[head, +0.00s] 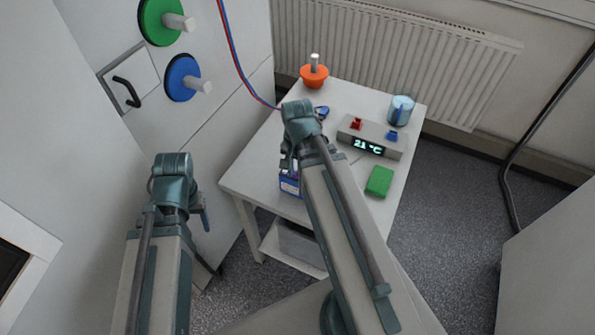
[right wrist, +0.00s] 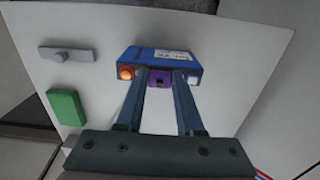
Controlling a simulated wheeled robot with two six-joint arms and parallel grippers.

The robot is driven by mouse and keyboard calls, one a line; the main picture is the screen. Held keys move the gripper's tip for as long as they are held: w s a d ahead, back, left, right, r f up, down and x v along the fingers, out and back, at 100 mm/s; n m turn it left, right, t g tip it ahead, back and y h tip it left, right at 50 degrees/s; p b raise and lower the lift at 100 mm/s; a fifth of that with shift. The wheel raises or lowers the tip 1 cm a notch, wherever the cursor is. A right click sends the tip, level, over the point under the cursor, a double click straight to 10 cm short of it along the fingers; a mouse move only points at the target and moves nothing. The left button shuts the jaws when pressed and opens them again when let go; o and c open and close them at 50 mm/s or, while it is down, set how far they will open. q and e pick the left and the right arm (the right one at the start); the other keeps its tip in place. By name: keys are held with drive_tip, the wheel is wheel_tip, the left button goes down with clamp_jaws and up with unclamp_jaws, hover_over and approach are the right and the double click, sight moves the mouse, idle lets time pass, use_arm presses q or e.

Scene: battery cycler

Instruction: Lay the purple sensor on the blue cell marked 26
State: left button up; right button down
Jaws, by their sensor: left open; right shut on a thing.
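The blue cell (right wrist: 150,58) lies on the white table, with a glowing orange terminal at one end, a pale one at the other and a white label too small to read. In the head view the cell (head: 289,184) is partly hidden by my right arm. The purple sensor (right wrist: 158,77) is between the fingertips of my right gripper (right wrist: 159,84), which is shut on it. It overlaps the cell's near edge in the right wrist view; I cannot tell whether they touch. My left gripper (head: 203,216) is open and apart, left of the table.
A green block (head: 379,181) and a temperature display (head: 369,146) are right of my right arm. A grey bar (right wrist: 66,54) lies near the green block. Red and blue wires (head: 236,62) hang behind.

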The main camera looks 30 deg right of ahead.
drive_tip(key=shift+c, duration=2.3)
unclamp_jaws()
wheel_tip(320, 180, up, 14)
drive_tip(key=p, duration=1.4)
drive_tip(key=shift+a+f, duration=0.1)
drive_tip(key=shift+f, duration=0.1)
drive_tip(key=s+a+f+n+b, duration=0.1)
drive_tip(key=a+f+n+b, duration=0.2)
drive_tip(key=a+n, duration=0.4)
drive_tip(key=s+a+f+n+h+b, duration=0.1)
drive_tip(key=s+a+f+n+b, duration=0.1)
drive_tip(key=a+n, duration=0.5)
drive_tip(key=a+f+b, duration=0.1)
drive_tip(key=a, duration=0.3)
drive_tip(key=shift+s+a, duration=0.25)
drive_tip(key=shift+a, duration=0.05)
